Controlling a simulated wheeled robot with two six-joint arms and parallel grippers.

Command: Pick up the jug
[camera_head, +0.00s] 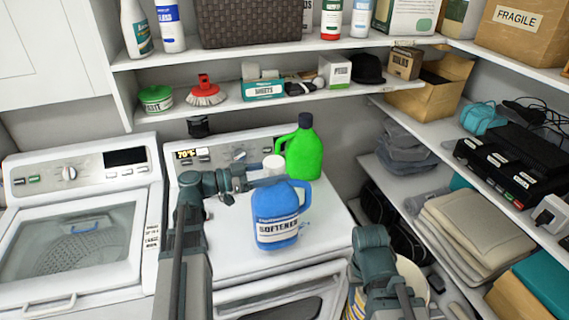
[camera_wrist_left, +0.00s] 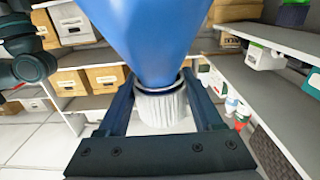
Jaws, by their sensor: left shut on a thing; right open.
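A blue jug (camera_head: 281,222) labelled "SOFTENER" with a white cap (camera_head: 273,162) is upright over the front of the right-hand machine's top. I cannot tell whether its base touches the surface.
A green bottle (camera_head: 304,152) with a dark cap stands close behind the blue jug. The white machine top (camera_head: 225,235) is clear to the left. Shelves with boxes and bottles (camera_head: 270,101) run above, and a side shelf (camera_head: 420,140) holds folded cloths and electronics.

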